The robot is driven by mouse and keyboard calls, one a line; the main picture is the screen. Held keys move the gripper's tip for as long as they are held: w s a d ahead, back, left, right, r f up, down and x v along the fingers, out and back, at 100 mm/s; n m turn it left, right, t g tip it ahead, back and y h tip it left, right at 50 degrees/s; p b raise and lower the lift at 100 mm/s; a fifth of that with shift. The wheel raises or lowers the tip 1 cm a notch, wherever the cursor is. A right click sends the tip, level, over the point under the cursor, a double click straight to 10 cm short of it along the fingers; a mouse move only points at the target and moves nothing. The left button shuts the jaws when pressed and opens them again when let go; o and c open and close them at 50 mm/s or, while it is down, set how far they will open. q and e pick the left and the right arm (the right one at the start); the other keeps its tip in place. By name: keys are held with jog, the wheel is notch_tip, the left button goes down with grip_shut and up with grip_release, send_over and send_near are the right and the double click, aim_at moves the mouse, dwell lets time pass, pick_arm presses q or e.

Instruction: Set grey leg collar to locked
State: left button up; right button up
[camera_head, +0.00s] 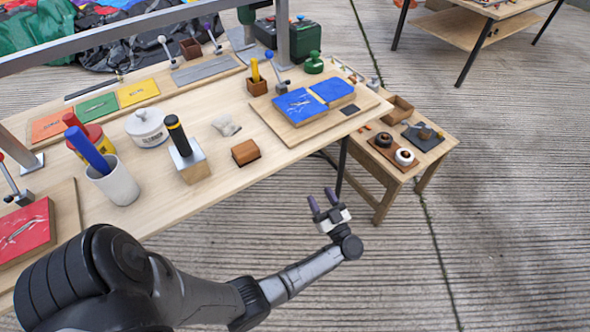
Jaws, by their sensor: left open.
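I cannot pick out the grey leg collar with certainty. On the low side table (378,190) a dark grey plate (432,143) carries a small brownish round part (426,132). Beside it, a brown board (381,152) carries a white ring-shaped part (404,157) and a dark round part (384,139). My left gripper (322,198) is open and empty, with its purple fingertips pointing up. In the picture it is below the workbench's front edge and left of the low table, apart from both. My right gripper is not in view.
The long wooden workbench (235,195) holds blue pads (302,106), a black-and-yellow-handled tool on a block (191,166), a white cup (116,184) and a white lidded pot (147,127). Another table (462,28) stands at the back right. The right-hand floor is clear.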

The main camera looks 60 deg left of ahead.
pick_arm(q)
jog(key=a+r+g+b, duration=0.1)
jog(key=a+r+b, duration=0.1)
jog(key=a, duration=0.4)
jog(key=s+a+r+n+g+b, duration=0.1)
jog(key=a+r+b, duration=0.1)
jog(key=a, duration=0.4)
jog(key=shift+s+a+b, duration=0.3)
jog(key=shift+a+b, duration=0.1)
jog(key=shift+r, duration=0.1)
grip_shut()
